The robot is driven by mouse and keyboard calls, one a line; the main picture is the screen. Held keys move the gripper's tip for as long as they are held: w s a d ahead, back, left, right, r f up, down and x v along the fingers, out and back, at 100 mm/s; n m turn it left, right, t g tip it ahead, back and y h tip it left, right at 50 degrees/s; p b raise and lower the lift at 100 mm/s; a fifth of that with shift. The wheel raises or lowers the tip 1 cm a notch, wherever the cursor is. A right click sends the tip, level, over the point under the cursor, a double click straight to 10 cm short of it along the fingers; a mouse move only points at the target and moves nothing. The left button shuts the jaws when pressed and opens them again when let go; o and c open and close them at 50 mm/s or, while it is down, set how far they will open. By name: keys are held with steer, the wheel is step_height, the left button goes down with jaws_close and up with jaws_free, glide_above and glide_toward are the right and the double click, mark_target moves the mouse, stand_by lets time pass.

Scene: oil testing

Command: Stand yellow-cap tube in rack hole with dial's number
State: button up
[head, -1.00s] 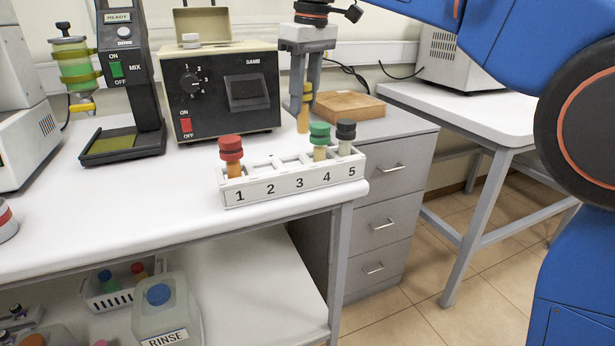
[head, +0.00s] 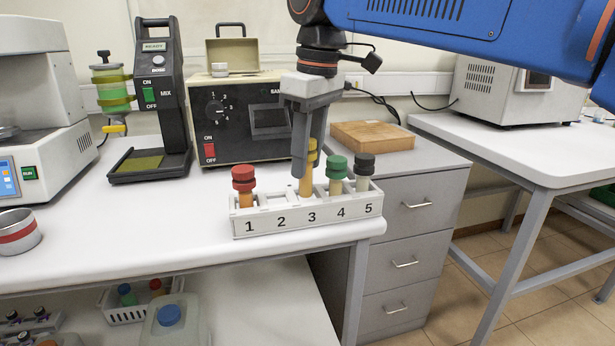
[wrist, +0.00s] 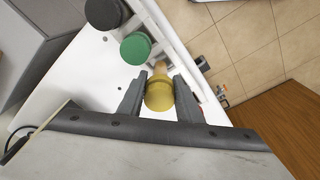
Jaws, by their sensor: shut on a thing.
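The yellow-cap tube (head: 307,183) is upright between the fingers of my gripper (head: 303,165), which is shut on it. Its yellow cap (wrist: 159,96) shows between the fingers in the wrist view. The white rack (head: 308,228) has holes numbered 1 to 5. The tube's amber lower part is at the rack's top, in line with number 3; its lower end is hidden, so I cannot tell whether it is in the hole. The dial (head: 214,111) is on the black-fronted machine; its pointer is too small to read surely.
A red-cap tube (head: 244,184) stands at 1, a green-cap tube (head: 336,172) at 4 and a black-cap tube (head: 364,170) at 5. Hole 2 looks empty. The mixer (head: 160,100) and a wooden block (head: 372,136) are behind.

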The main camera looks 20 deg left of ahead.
mark_target(307, 176)
steer(key=shift+f, duration=1.9)
steer(key=shift+f, duration=0.1)
steer(key=o, duration=1.2)
steer(key=shift+c, duration=0.2)
steer(key=r, duration=0.4)
steer(key=d+r, duration=0.1)
steer(key=r, duration=0.7)
steer(key=shift+s+d, duration=0.15)
steer(key=shift+d, duration=0.05)
